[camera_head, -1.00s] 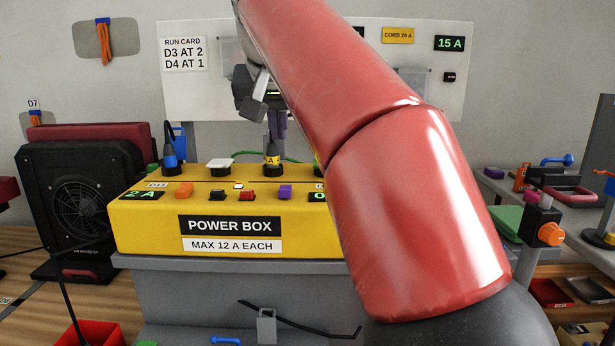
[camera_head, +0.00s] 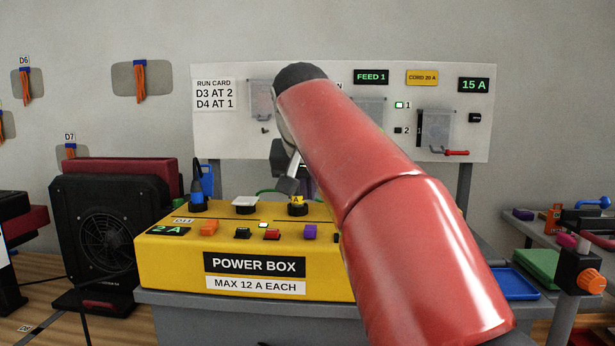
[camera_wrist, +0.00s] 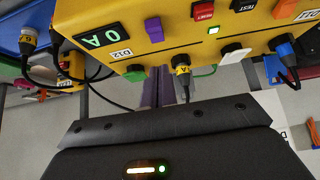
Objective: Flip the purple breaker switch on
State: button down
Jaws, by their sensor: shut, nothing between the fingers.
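The purple breaker switch (camera_head: 310,231) sits on the sloping front of the yellow power box (camera_head: 165,250), right of the red button. In the upside-down wrist view the purple switch (camera_wrist: 154,29) is beside the 0 A display (camera_wrist: 100,35) and the D12 label. I cannot tell which way its rocker is tilted. My gripper (camera_wrist: 158,76) is shut and empty. Its purple fingers point at the box's top side, near the yellow-banded plug (camera_wrist: 182,68), apart from the switch. In the head view my arm hides the fingers and the box's right part.
The yellow-banded plug (camera_head: 298,206), a white cap (camera_head: 245,204) and a blue plug (camera_head: 197,195) stand along the box's top. An orange switch (camera_head: 208,228) and black and red buttons share its front. A black fan (camera_head: 107,235) stands left. A display board (camera_head: 340,90) is behind.

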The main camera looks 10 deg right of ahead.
aim_at(310, 230)
jog(key=f, duration=0.2)
jog(key=w+f+b, duration=0.1)
jog(key=f, duration=0.1)
jog(key=shift+w+d+f, duration=0.1)
jog(key=shift+d+f, duration=0.1)
jog(key=shift+f, duration=0.75)
jog(key=f+b, duration=0.1)
jog(key=b, duration=0.3)
jog(key=shift+s+f+t, duration=0.25)
jog(key=shift+f+t, duration=0.1)
jog(key=shift+t, duration=0.05)
jog(key=shift+r+p, duration=0.5)
jog(key=shift+p, duration=0.15)
jog(key=shift+w+r, duration=0.1)
jog(key=shift+r+p, duration=0.7)
jog(key=shift+p, duration=0.1)
